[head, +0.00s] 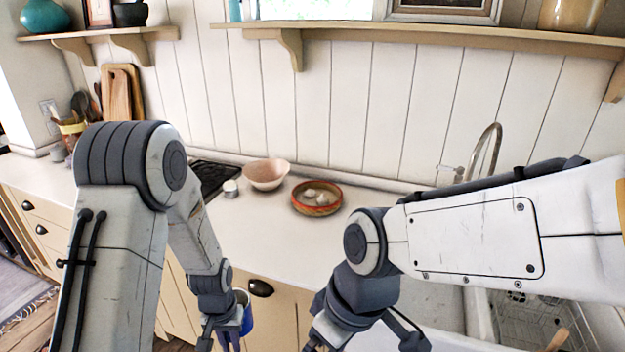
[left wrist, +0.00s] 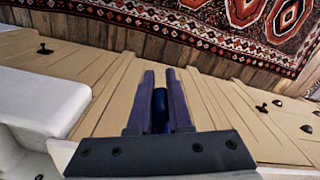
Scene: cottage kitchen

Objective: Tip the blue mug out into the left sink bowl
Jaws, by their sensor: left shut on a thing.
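The blue mug (head: 247,318) is held in my left gripper (head: 226,342), low in front of the cabinet fronts in the head view. Its rim faces up and it looks about upright; its contents cannot be made out. In the left wrist view the mug (left wrist: 160,108) shows as a dark blue strip between the two fingers of the left gripper (left wrist: 161,100). The left sink bowl (head: 435,298) is at the lower right, partly hidden by my right arm. My right gripper (head: 366,343) has its fingers spread at the bottom edge, with nothing seen between them.
A red-orange bowl (head: 316,198) with pale things in it, a pinkish bowl (head: 266,174) and a small white jar (head: 231,188) stand on the counter (head: 270,230). The tap (head: 490,150) rises behind the sink. A wire rack (head: 525,318) lies in the right sink bowl.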

